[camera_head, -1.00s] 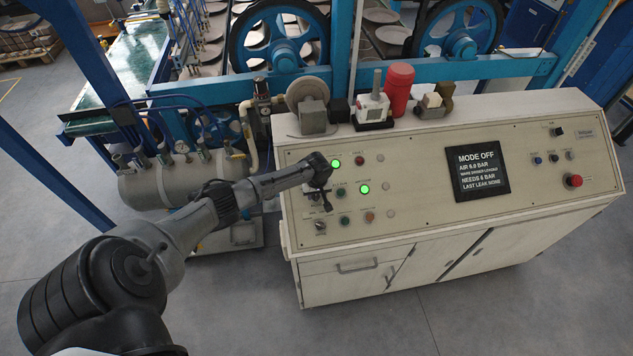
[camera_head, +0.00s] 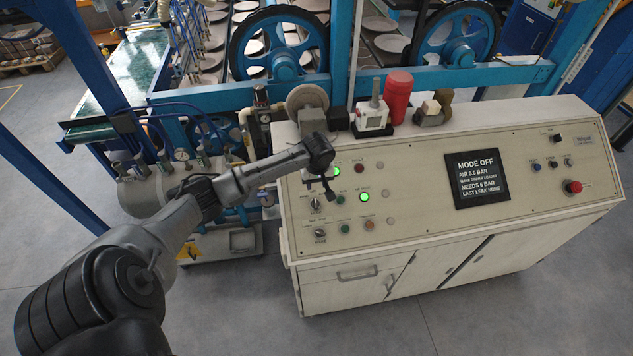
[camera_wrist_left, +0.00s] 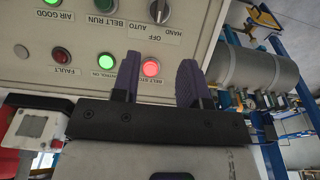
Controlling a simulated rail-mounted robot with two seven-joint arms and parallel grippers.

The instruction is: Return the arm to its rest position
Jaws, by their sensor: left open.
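My left arm (camera_head: 190,212) reaches in from the left over the cream control desk. My left gripper (camera_head: 328,188) hangs in front of the left part of the panel, near the lamps and knobs, and is open and empty. In the left wrist view its two purple-padded fingers (camera_wrist_left: 156,72) stand apart, with a lit red button (camera_wrist_left: 151,68) seen between them. I cannot tell whether the fingertips touch the panel. A green lamp (camera_head: 364,197) is lit, and a dark screen (camera_head: 477,178) reads MODE OFF. My right gripper is not in view.
A red cylinder (camera_head: 398,97), a white gauge box (camera_head: 371,117) and a round grey piece (camera_head: 306,101) stand on the desk's back ledge. A grey air tank (camera_head: 150,197) is left of the desk. Blue dryer framing is behind. The floor in front is clear.

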